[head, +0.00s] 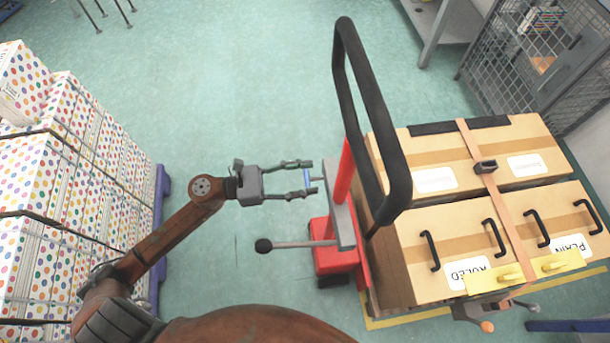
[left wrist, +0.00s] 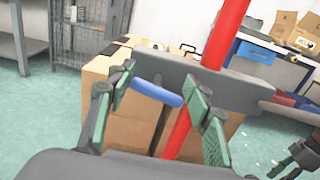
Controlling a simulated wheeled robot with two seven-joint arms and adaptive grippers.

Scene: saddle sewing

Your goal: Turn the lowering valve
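A pallet jack (head: 340,215) with a red body and a black loop handle (head: 372,110) stands beside the boxes. A short blue-gripped lever (head: 307,179), which looks like the lowering valve, sticks out left from its grey plate. It also shows in the left wrist view (left wrist: 157,93). My left gripper (head: 312,177) is open, with one finger on each side of the blue grip and gaps visible. In the left wrist view, the green-padded fingers (left wrist: 165,98) flank the grip.
A grey lever with a black knob (head: 264,245) sticks out nearby, below my left gripper. Strapped cardboard boxes (head: 415,235) stand right of the jack. Dotted boxes (head: 60,190) are stacked at the left. The floor (head: 240,90) behind is clear.

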